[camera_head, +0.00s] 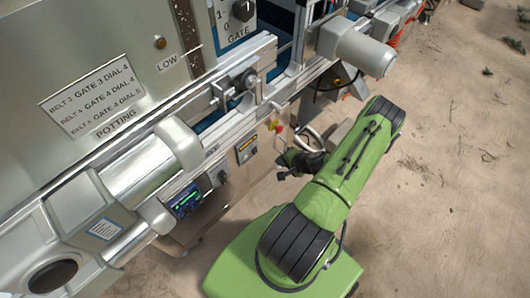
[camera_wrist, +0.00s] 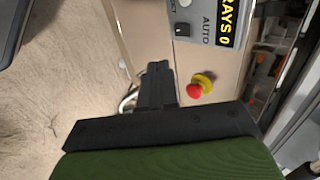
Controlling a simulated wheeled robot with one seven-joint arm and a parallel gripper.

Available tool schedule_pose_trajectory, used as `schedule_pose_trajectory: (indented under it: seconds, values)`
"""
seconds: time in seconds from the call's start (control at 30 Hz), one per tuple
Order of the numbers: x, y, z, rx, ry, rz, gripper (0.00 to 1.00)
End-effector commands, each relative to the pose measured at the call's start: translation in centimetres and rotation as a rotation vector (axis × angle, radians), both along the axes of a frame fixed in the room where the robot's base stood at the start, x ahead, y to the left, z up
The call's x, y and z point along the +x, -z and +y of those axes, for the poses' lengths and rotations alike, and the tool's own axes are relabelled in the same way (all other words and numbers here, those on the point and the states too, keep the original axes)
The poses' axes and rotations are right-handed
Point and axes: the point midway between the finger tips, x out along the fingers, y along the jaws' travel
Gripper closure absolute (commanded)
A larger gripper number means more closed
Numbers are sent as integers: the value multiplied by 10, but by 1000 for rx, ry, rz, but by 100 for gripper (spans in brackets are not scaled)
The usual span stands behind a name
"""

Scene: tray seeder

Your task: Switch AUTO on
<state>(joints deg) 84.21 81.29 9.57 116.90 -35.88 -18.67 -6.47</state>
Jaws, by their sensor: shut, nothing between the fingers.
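The AUTO switch (camera_wrist: 182,30) is a small dark switch on a grey panel, beside the printed word AUTO, at the top of the wrist view. I cannot tell which way it is set. The panel (camera_head: 246,149) shows small in the head view, on the machine's side, with a yellow label. My gripper (camera_wrist: 158,66) is shut and empty. In the wrist view its fingertips point toward the panel and appear below the switch, a little to its left. In the head view my gripper (camera_head: 284,163) is dark and partly hidden by the arm, right of the panel.
A red stop button (camera_wrist: 194,91) on a yellow base sits right of my fingers in the wrist view. A metal handle (camera_head: 309,139) is close to my gripper. A small screen (camera_head: 185,201) and the GATE dial (camera_head: 243,10) are elsewhere on the machine. Sandy ground lies open at right.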

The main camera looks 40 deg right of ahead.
Motion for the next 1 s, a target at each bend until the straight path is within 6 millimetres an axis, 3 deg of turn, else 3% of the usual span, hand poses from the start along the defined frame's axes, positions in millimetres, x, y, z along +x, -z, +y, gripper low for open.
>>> schedule_pose_trajectory:
  seconds: [0.23,0.67,0.8,1.0]
  values:
    - [8,9,0,-1,-2,0,100]
    - [71,78,3,-1,-1,-1,100]
    - [95,78,2,-2,-1,-2,100]
    - [109,78,2,0,3,-1,100]
